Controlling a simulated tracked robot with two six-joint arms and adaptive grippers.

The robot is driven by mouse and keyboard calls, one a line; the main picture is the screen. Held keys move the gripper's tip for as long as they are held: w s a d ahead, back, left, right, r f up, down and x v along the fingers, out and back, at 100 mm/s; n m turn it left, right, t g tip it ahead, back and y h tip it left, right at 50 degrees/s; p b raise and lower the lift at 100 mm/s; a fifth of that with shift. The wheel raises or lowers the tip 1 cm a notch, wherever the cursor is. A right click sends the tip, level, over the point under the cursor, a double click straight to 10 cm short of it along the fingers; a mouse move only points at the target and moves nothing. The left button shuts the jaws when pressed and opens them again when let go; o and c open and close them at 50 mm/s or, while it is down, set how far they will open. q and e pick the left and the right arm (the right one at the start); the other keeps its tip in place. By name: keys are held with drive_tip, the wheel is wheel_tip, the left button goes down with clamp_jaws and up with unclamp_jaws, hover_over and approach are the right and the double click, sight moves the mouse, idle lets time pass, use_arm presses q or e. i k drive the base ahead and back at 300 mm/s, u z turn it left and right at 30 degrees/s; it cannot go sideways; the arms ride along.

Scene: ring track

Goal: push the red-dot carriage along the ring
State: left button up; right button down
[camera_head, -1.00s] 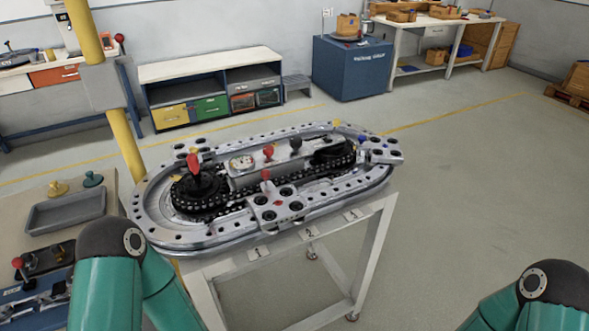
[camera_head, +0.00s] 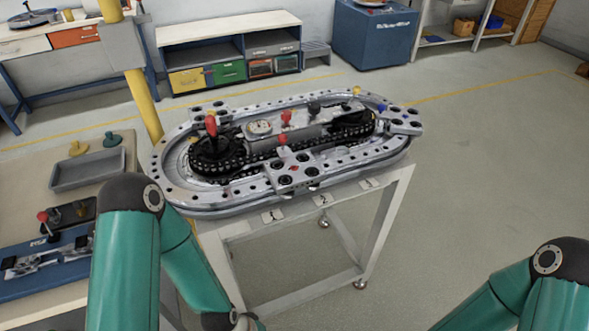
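The red-dot carriage (camera_head: 300,179) is a grey plate with dark round rollers and a small red mark. Another carriage with a blue mark (camera_head: 402,122) sits at the right end of the ring. My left arm reaches up from the bottom left and bends down in front of the ring; only arm and wrist parts show. My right arm shows at the bottom right. Both grippers are out of view, and nothing of mine touches the carriage.
A larger red knob (camera_head: 210,124) stands over the left chain wheel. The track rests on a white-legged stand (camera_head: 374,225) with numbered labels. A bench with a grey tray (camera_head: 88,168) is at the left, beside a yellow post (camera_head: 143,104). Floor to the right is clear.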

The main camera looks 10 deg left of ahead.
sight(289, 173)
drive_tip(key=u, duration=1.1)
drive_tip(key=i, duration=0.15)
drive_tip(key=z, duration=3.2)
drive_tip(key=k, duration=1.15)
drive_tip(key=u, duration=0.6)
drive_tip(key=i, duration=1.15)
drive_tip(key=u, duration=0.25)
